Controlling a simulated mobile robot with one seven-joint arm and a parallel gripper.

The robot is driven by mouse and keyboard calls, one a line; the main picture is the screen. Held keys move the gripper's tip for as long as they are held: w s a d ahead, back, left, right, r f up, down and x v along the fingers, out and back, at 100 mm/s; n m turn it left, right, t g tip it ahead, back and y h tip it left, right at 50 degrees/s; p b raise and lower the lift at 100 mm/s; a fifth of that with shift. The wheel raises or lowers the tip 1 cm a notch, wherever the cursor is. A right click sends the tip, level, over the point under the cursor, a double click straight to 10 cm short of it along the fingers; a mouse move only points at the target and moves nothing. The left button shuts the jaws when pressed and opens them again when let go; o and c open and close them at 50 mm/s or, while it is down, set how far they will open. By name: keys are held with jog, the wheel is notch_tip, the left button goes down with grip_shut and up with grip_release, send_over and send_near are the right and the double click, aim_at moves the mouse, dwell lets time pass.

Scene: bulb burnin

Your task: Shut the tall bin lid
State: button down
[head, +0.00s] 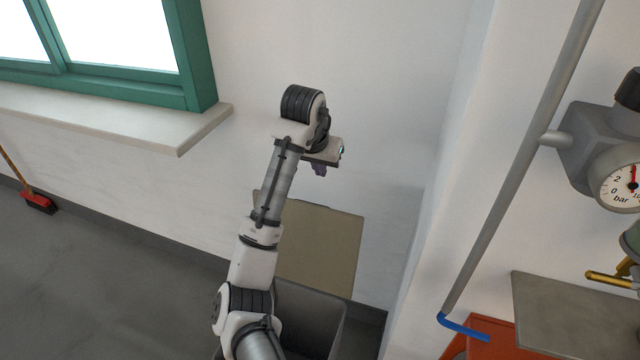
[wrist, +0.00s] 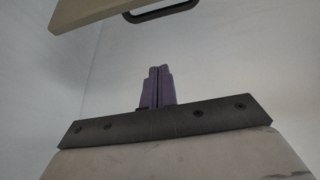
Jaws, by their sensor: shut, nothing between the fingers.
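The tall bin (head: 316,318) stands by the wall at the bottom of the head view, grey and open at the top, partly hidden by my arm. Its tan lid (head: 325,245) is raised, standing up near the wall behind the bin. My gripper (head: 319,170) is above the lid's upper edge, its purple fingers shut and empty. In the wrist view the fingers (wrist: 158,72) are together. A tan panel, apparently the lid (wrist: 95,12), shows at the upper left there, with a dark handle bar (wrist: 160,11) beside it, apart from the fingers.
A window sill (head: 130,118) juts from the wall left of my arm. A grey pipe (head: 520,160) and a pressure gauge (head: 618,185) are at the right. Floor at left is clear except a broom (head: 38,202).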

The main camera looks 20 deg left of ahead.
notch_tip(320, 180, down, 9)
jog(key=p, duration=0.1)
jog(key=shift+s, duration=0.15)
dwell(0.3)
jog(key=shift+s, duration=0.1)
dwell(0.4)
